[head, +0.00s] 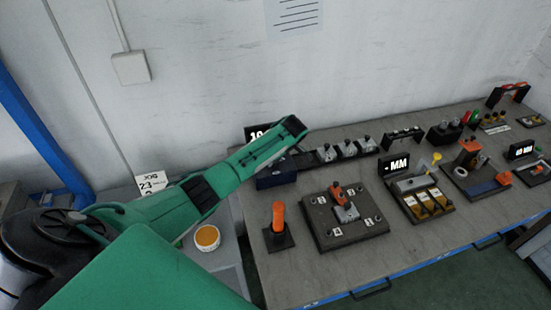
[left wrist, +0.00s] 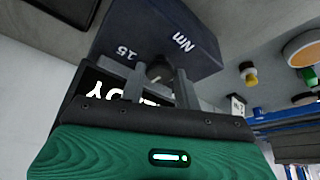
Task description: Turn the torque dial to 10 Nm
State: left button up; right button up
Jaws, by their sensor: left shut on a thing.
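The torque dial unit is a dark blue box (head: 277,174) at the table's back left. In the left wrist view its dark blue face (left wrist: 165,35) carries "Nm" and "15" markings. My left gripper (left wrist: 159,82) is shut on the small dark dial knob (left wrist: 158,71), with one finger on each side. In the head view my green left arm reaches over the box, and the end of my left gripper (head: 296,124) hides the dial. A black display (head: 253,132) behind the arm shows "10"; the rest is covered. My right gripper is not in view.
Right of the box stand several grey switch units (head: 346,148). In front are an orange-handled lever (head: 279,218) and a square plate with a lever (head: 318,232). A yellow-topped cup (head: 207,237) is below my arm. The wall is close behind.

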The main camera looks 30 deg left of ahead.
pick_arm(q)
jog(key=shift+r, duration=0.1)
jog(key=o, duration=1)
jog(key=b+v, duration=0.3)
jog(key=v, duration=1)
jog(key=shift+r, duration=0.4)
